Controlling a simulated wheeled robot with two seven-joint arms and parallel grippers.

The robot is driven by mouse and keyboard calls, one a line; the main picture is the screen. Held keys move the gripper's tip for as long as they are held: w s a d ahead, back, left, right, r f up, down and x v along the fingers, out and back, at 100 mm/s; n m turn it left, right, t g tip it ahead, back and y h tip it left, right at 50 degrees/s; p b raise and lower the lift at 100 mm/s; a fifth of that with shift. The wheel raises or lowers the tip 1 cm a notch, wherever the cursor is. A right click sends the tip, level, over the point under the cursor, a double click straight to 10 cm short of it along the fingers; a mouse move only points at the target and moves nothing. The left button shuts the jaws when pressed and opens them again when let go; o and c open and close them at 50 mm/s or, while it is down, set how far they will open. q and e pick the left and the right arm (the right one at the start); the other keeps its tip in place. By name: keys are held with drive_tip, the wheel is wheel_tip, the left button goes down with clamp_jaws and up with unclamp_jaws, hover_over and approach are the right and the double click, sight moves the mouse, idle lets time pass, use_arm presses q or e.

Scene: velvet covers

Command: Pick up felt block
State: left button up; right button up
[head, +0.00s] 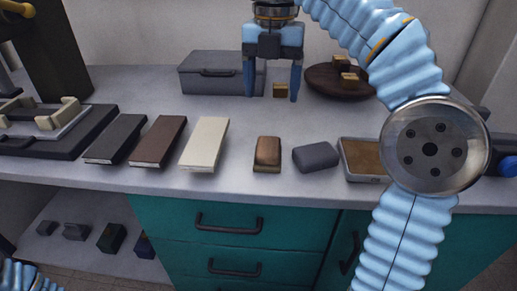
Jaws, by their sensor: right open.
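A dark grey block with rounded edges (315,157), which looks like the felt block, lies on the grey worktop (250,185) near its front edge. A brown block with a lighter base (267,154) lies just left of it, apart. My right gripper (272,97) is open, fingers pointing down, at the back of the worktop, behind both blocks. A small brass-coloured cube (280,90) shows between its fingers; I see no grip on it. Only a blue piece of my left arm shows at the bottom left; its gripper is out of view.
Black, brown and cream books (205,144) lie to the left. A grey case (208,73) and a dark round board (330,84) with small cubes stand at the back. A shallow tray (362,157) is right of the grey block, partly behind my right arm.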

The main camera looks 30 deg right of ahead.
drive_tip(key=n, duration=0.1)
drive_tip(key=b, duration=0.1)
approach(268, 145)
drive_tip(key=shift+n, duration=0.3)
drive_tip(key=f, duration=0.5)
drive_tip(key=shift+w+d, duration=0.2)
drive_tip(key=f, duration=0.2)
drive_tip(key=f+b, duration=0.1)
drive_tip(key=f, duration=0.2)
drive_tip(key=shift+s+a+f, duration=0.2)
use_arm(q)
drive_tip(key=shift+w+a+f, duration=0.1)
drive_tip(key=shift+w+f, duration=0.05)
drive_tip(key=shift+f, duration=0.35)
drive_tip(key=shift+w+a+f, duration=0.1)
drive_tip(key=shift+w+f, duration=0.05)
drive_tip(key=shift+f, duration=0.3)
use_arm(e)
drive_tip(key=c, duration=0.8)
drive_tip(key=shift+c, duration=0.2)
drive_tip(key=shift+r, duration=0.1)
